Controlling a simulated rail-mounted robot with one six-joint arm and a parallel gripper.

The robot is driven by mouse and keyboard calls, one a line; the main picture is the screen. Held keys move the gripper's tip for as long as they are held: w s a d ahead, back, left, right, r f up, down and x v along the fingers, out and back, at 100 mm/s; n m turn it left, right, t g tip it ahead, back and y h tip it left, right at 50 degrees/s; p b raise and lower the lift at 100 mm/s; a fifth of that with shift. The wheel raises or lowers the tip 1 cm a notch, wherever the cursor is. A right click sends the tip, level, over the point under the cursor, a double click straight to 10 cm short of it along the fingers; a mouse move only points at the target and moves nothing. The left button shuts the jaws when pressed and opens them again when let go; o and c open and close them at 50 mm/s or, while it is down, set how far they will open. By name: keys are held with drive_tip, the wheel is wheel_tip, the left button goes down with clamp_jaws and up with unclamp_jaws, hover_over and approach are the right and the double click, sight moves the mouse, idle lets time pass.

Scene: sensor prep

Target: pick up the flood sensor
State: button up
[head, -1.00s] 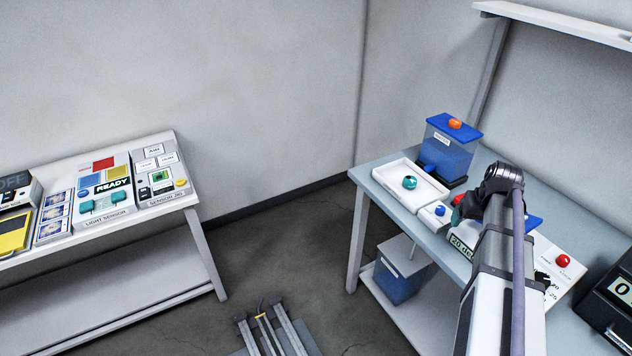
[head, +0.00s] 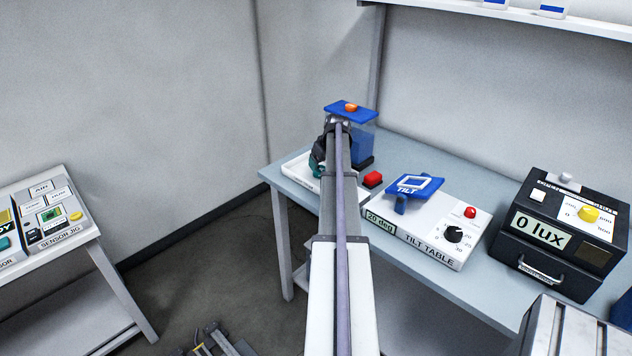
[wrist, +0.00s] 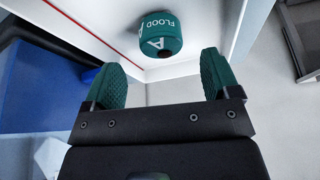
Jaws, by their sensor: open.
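The flood sensor (wrist: 160,36) is a short dark teal cylinder with white FLOOD lettering and a large A. In the wrist view it sits in the white tray, ahead of my fingertips and between their lines. My gripper (wrist: 162,62) has two teal ridged fingers spread wide, with nothing between them; a gap separates them from the sensor. In the head view my gripper (head: 318,168) is low over the white tray (head: 296,163). I cannot make out the sensor there; my gripper and arm cover much of the tray.
A blue-lidded water tank (head: 362,140) with an orange knob stands right behind my gripper. A side table (head: 55,262) stands at left.

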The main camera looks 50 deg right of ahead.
sight(320, 168)
drive_tip(key=shift+f, duration=0.2)
drive_tip(key=b+x, duration=0.4)
drive_tip(key=x, duration=0.1)
drive_tip(key=shift+f+b, duration=0.1)
drive_tip(key=shift+b, duration=0.2)
drive_tip(key=shift+w+f, duration=0.1)
drive_tip(key=shift+w, duration=0.05)
drive_tip(key=shift+r, duration=0.25)
drive_tip(key=c, duration=1.1)
wheel_tip(320, 168, up, 10)
drive_tip(key=p, duration=1)
drive_tip(key=shift+r+p, duration=0.15)
drive_tip(key=shift+p, duration=0.15)
